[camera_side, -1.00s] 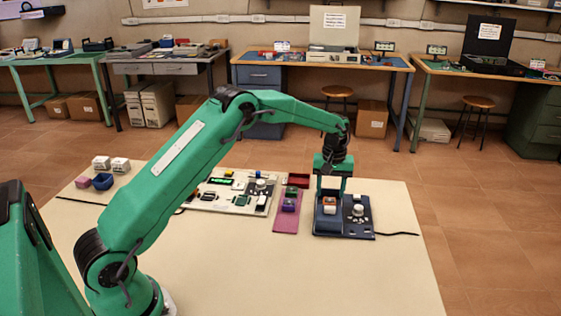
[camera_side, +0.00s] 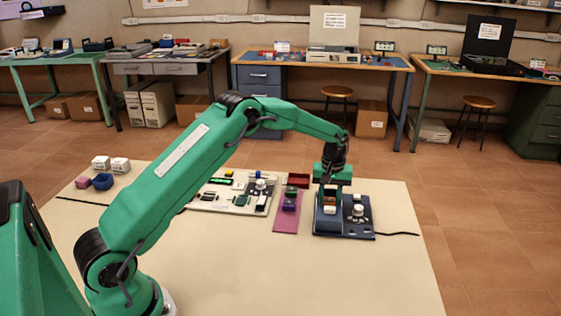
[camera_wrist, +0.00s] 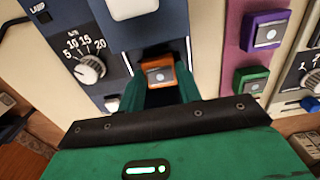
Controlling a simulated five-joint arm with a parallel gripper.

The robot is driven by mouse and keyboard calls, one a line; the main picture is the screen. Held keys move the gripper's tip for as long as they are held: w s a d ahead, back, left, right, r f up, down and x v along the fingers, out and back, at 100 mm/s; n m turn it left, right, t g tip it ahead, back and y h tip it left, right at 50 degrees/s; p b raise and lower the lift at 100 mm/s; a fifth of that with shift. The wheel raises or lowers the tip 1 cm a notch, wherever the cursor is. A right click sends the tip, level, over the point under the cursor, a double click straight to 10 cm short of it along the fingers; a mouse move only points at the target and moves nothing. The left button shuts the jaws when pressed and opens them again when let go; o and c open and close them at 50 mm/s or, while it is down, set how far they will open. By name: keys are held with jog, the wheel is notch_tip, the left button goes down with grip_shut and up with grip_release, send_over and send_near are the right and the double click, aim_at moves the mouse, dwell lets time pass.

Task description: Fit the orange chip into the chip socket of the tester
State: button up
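The orange chip (camera_wrist: 160,72) sits between the two green fingers of my gripper (camera_wrist: 160,84) in the wrist view. The fingers flank it closely on both sides and appear shut on it. The tester is the dark blue unit (camera_side: 358,228) at the right of the table, with a round white dial that also shows in the wrist view (camera_wrist: 90,69). My gripper (camera_side: 330,196) is low over the tester's left part, behind a white block (camera_side: 330,211). The chip socket is hidden under the chip and fingers, so I cannot tell how the chip sits in it.
A mauve strip (camera_side: 286,223) left of the tester holds a purple chip (camera_wrist: 266,33) and a green chip (camera_wrist: 251,80). A pale panel (camera_side: 228,204) with parts lies further left. A dark red tray (camera_side: 298,180) stands behind. The front of the table is clear.

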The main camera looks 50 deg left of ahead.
aim_at(330, 199)
jog(key=c, duration=0.3)
jog(key=shift+r, duration=0.15)
jog(key=shift+r, duration=3.1)
